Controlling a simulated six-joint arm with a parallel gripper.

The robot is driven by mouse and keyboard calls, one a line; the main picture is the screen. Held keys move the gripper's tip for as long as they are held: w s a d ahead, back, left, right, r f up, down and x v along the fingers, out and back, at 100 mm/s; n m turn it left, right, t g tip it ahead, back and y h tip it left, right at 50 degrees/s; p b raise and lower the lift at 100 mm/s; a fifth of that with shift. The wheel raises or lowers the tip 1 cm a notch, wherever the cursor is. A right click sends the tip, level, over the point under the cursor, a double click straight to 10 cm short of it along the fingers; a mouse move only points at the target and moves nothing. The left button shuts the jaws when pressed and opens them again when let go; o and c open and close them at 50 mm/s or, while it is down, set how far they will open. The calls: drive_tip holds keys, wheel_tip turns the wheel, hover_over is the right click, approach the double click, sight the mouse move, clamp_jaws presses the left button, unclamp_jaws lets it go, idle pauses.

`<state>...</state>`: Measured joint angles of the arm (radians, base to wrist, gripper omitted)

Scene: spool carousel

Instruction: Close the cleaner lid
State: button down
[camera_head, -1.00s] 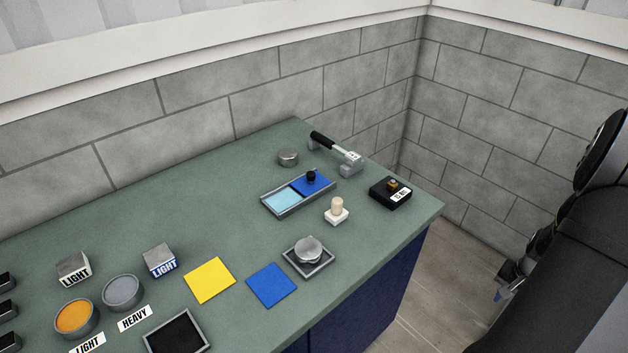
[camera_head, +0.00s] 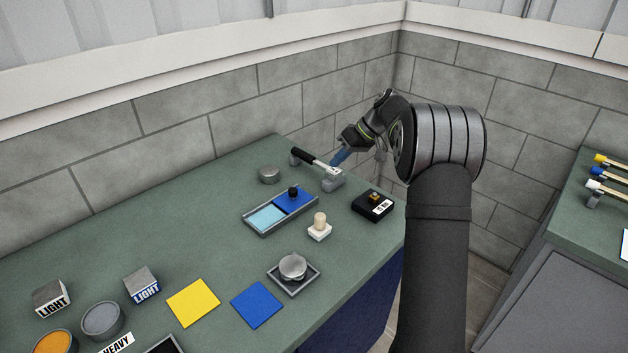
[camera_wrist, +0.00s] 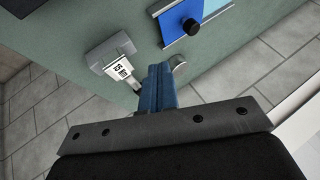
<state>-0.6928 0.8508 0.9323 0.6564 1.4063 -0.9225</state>
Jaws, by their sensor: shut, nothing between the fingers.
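A grey tray (camera_head: 246,218) lies on the green bench, with a pale blue area (camera_head: 267,216) on its left. A blue sliding panel (camera_head: 301,205) with a black knob (camera_head: 293,191), apparently the cleaner lid, covers its right part. The panel (camera_wrist: 180,22) and knob (camera_wrist: 192,27) also show at the top of the wrist view. My gripper (camera_head: 338,159) is shut and empty, behind the tray and to its right, close to the black-handled lever. In the wrist view its blue fingers (camera_wrist: 158,72) hide part of that lever. I cannot tell whether they touch it.
The lever (camera_head: 307,158) with grey blocks stands behind the tray. A black box (camera_head: 373,205) and a white stamp-like piece (camera_head: 319,230) sit to the tray's right. A round grey tin (camera_head: 269,174) is at its back left. Yellow (camera_head: 193,302) and blue (camera_head: 257,304) squares lie in front.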

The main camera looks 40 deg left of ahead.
approach(306, 196)
drive_tip(key=a+f, duration=0.3)
drive_tip(key=shift+w+a+f, duration=0.1)
drive_tip(key=shift+a+f, duration=0.1)
drive_tip(key=shift+a, duration=0.05)
drive_tip(key=s, duration=0.3)
drive_tip(key=shift+a+f, duration=0.15)
drive_tip(key=shift+a, duration=0.25)
drive_tip(key=shift+s+a, duration=0.1)
drive_tip(key=shift+s, duration=0.45)
drive_tip(key=s, duration=1.1)
drive_tip(key=w, duration=0.2)
drive_tip(key=w+d, duration=0.1)
drive_tip(key=w, duration=0.1)
drive_tip(key=shift+w, duration=0.4)
drive_tip(key=v, duration=0.9)
drive_tip(key=shift+d+r, duration=0.15)
drive_tip(key=shift+r, duration=0.25)
drive_tip(key=shift+f, duration=0.1)
